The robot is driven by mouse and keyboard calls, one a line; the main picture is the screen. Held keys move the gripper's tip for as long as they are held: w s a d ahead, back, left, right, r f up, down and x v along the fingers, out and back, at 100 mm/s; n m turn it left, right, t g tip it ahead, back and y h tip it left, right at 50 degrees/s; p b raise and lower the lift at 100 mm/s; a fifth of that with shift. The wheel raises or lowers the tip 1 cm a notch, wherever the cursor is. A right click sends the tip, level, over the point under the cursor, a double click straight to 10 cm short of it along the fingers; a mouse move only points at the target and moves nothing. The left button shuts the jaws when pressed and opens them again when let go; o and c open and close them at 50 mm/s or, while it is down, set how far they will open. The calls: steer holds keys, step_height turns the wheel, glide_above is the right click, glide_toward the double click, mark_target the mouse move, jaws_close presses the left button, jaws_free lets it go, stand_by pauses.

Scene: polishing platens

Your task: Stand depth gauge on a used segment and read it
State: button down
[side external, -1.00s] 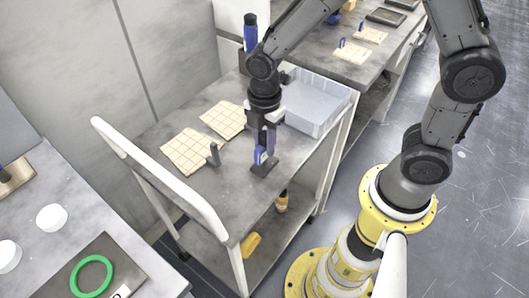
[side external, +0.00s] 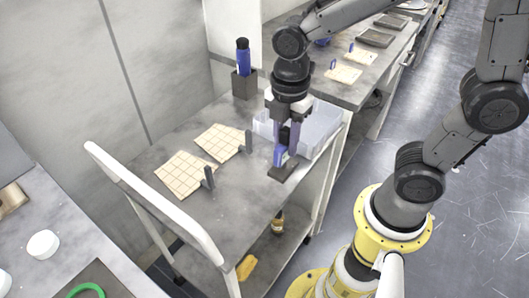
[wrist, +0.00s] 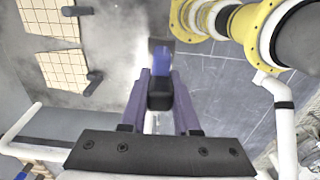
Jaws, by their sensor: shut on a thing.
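My gripper (side external: 283,145) points down over the right side of the cart top. It is shut on the depth gauge (side external: 280,157), which has a blue body and a flat dark foot and looks upright. I cannot tell whether the foot touches anything. In the wrist view the gauge (wrist: 163,62) sticks out beyond the purple fingers of my gripper (wrist: 160,92). Two tan gridded segments, a near one (side external: 183,175) and a far one (side external: 222,142), lie on the cart to the left, apart from the gauge. They also show in the wrist view, near (wrist: 62,71) and far (wrist: 48,17).
A dark post stands beside each segment, one near (side external: 209,178) and one far (side external: 248,143). A clear bin (side external: 322,128) is close behind my gripper. A blue-topped item stands in a dark holder (side external: 244,84) at the back. The cart's white handle (side external: 150,200) rises at the left.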

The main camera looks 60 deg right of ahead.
steer(key=s+d+r, duration=0.2)
steer(key=s+r, duration=0.1)
steer(key=s, duration=0.4)
steer(key=shift+s+r, duration=0.2)
steer(key=shift+s, duration=0.1)
steer(key=w+r, duration=0.1)
steer(key=w, duration=0.1)
steer(key=w+a+r, duration=0.1)
steer(key=w, duration=0.1)
steer(key=w+a+r, duration=0.1)
steer(key=w, duration=0.2)
steer(key=shift+r, duration=0.25)
steer(key=w+a+f, duration=0.2)
steer(key=w+a, duration=0.1)
steer(key=w, duration=0.4)
steer(key=w+a+f, duration=0.2)
steer(key=w, duration=0.5)
steer(key=w+a+f, duration=0.3)
steer(key=w, duration=0.5)
steer(key=shift+w+a+f, duration=0.25)
steer(key=shift+w+f, duration=0.45)
steer(key=shift+f, duration=0.75)
steer(key=shift+w+a+f, duration=0.2)
steer(key=shift+w+f, duration=0.45)
steer(key=shift+f, duration=0.75)
steer(key=shift+w+a+f, duration=0.25)
steer(key=shift+w+f, duration=0.45)
steer(key=shift+f, duration=0.75)
